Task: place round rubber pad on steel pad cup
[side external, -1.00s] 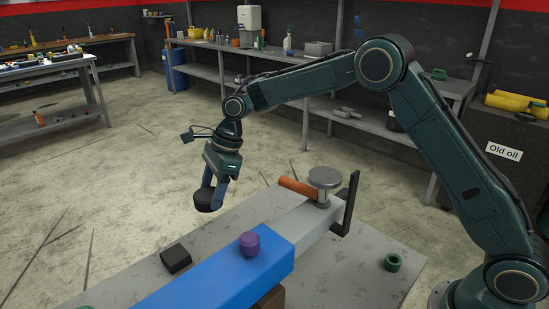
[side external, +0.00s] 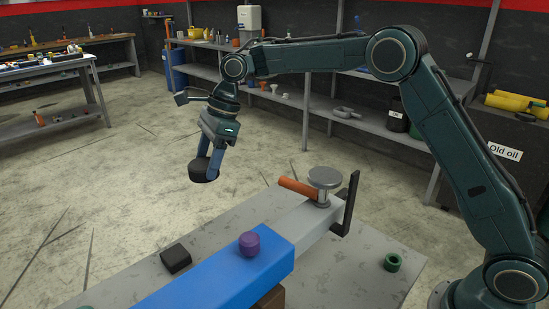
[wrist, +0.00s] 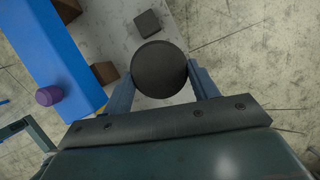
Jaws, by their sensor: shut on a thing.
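The round rubber pad (side external: 203,171) is a black disc held between the blue fingers of my gripper (side external: 209,165), up in the air beyond the far edge of the table. The wrist view shows the pad (wrist: 159,69) from above, with one finger of my gripper (wrist: 160,84) on each side of it. The steel pad cup (side external: 324,176) is a grey round disc on a short stem at the right end of the beam, to the right of my gripper and apart from it. The cup does not show in the wrist view.
A blue beam (side external: 215,272) carries a purple cylinder (side external: 249,244). A black block (side external: 175,258) and a green ring (side external: 392,262) lie on the table (side external: 350,282). An orange handle (side external: 298,187) and a dark upright plate (side external: 347,205) stand close to the cup.

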